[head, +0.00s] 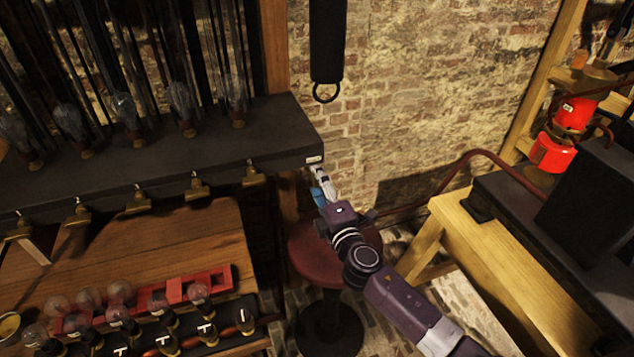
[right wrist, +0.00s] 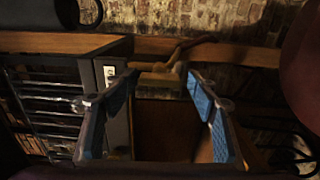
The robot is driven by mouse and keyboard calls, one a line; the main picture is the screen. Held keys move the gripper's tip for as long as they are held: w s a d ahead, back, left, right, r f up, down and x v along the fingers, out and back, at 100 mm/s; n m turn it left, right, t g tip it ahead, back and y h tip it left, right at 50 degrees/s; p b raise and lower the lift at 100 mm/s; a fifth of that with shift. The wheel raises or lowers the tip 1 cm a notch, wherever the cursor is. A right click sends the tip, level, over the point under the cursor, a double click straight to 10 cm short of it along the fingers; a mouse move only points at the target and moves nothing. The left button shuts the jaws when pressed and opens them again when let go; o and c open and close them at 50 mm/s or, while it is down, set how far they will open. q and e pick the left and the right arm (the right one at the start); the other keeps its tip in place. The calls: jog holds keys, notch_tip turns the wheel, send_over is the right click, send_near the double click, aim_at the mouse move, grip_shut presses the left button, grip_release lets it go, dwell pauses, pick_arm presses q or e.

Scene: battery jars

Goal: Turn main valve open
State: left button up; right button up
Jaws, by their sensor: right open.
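No part is clearly marked as the main valve. Several brass taps (head: 197,187) line the front edge of a long black shelf (head: 270,133). My right gripper (head: 319,183) is at the right end of this shelf, just below a small white label (head: 314,159). In the right wrist view my right gripper (right wrist: 161,84) is open, its blue-padded fingers apart. Between and beyond them is a yellowish-brown block (right wrist: 160,80) with a curved brown piece above it; I cannot tell whether this is the valve. Nothing is visibly held. My left gripper is not in view.
A dark red stool (head: 305,250) stands below my right gripper. A wooden table (head: 170,240) with a red rack (head: 215,278) and several glass bulbs is at left. A wooden bench (head: 500,260) and a red burner (head: 552,150) are at right. A black strap (head: 327,40) hangs above.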

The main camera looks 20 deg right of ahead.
jog(key=s, duration=0.7)
jog(key=shift+s+d, duration=0.15)
jog(key=shift+s, duration=0.25)
